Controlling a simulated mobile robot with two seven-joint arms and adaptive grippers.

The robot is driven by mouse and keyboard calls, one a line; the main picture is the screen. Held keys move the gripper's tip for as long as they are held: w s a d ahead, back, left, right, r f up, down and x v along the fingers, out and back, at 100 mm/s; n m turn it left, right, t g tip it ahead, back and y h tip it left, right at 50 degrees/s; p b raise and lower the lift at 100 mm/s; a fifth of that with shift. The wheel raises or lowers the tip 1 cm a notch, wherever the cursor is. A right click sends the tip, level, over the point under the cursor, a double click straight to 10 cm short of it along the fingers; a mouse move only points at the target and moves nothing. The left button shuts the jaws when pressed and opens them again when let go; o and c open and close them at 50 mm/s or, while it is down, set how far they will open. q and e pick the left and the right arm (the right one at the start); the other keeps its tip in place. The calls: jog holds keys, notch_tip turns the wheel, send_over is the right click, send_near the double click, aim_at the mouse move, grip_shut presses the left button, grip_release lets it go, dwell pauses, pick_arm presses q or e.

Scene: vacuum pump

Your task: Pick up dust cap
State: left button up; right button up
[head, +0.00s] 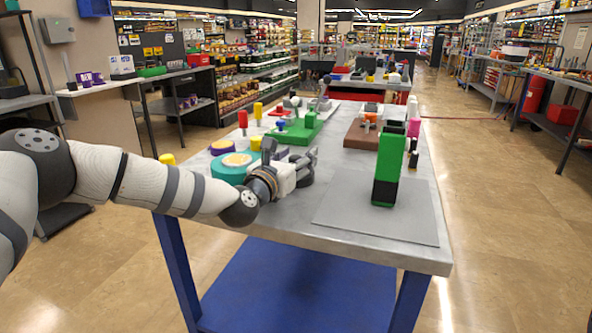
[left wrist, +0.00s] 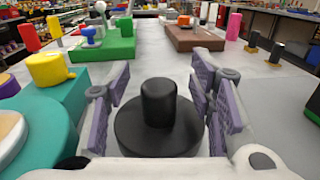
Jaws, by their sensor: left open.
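A black round cap with a raised knob (left wrist: 158,118), which looks like the dust cap, stands upright on the grey table (head: 280,220). In the left wrist view it sits between the two fingers of my left gripper (left wrist: 160,82), with a gap on either side. My left gripper also shows in the head view (head: 311,161), low over the table's left half. It is open. In the head view the cap is hard to tell from the dark gripper parts. My right gripper is not in view.
A teal round part (head: 229,172) with a yellow knob stands left of the gripper. A green block (head: 292,132) lies beyond it. A tall green and black block (head: 388,165) stands on a grey mat (head: 340,218) at the right. A brown block (head: 361,136) lies farther back.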

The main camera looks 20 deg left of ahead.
pick_arm(q)
grip_shut()
